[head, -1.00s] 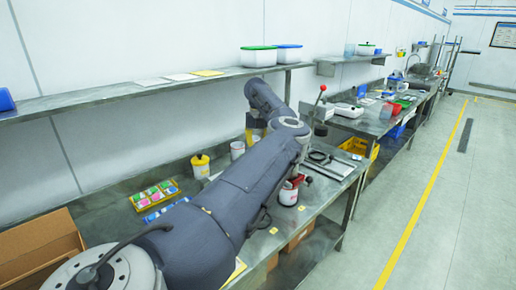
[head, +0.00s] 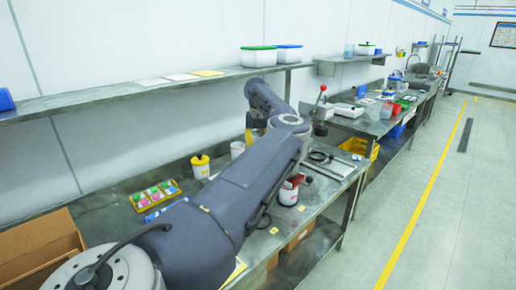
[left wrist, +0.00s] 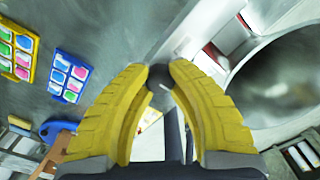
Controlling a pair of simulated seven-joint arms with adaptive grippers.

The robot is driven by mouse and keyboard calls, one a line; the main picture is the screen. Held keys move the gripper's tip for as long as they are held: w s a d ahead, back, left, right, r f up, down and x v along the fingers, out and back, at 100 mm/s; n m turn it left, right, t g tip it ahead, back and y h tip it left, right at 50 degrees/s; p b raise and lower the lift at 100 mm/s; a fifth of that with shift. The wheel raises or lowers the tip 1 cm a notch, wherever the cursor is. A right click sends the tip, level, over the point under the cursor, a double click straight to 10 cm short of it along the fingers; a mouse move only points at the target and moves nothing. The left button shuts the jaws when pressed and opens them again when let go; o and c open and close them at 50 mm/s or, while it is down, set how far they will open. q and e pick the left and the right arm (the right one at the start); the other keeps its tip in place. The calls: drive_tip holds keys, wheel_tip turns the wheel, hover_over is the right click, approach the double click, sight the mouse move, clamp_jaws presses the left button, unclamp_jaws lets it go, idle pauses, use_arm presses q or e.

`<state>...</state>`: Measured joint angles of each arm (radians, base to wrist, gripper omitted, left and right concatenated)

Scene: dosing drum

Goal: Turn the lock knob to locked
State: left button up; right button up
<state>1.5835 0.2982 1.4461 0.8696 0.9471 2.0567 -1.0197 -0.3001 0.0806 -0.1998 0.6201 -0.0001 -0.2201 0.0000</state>
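In the left wrist view, the two yellow fingers of my left gripper (left wrist: 160,76) curve in from both sides. Their tips close on a small dark round knob (left wrist: 159,79), which appears to be the lock knob, and seem to touch it. A pale bar runs up and away behind the knob. A large grey round body, perhaps the drum (left wrist: 285,80), fills the right side. In the head view my left arm covers most of the work spot, and the knob is hidden there. My right gripper is in neither view.
A colored sample tray (head: 155,195) and a yellow-lidded jar (head: 200,166) stand on the bench left of my arm. A red-ball lever (head: 322,88) rises behind my arm. A white and red container (head: 288,194) stands close to its right. An open cardboard box (head: 40,250) lies front left.

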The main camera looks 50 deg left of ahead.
use_arm(q)
drive_tip(key=o, duration=0.7)
drive_tip(key=shift+r, duration=0.1)
wheel_tip(320, 180, up, 12)
drive_tip(key=shift+f, duration=0.1)
idle(0.3)
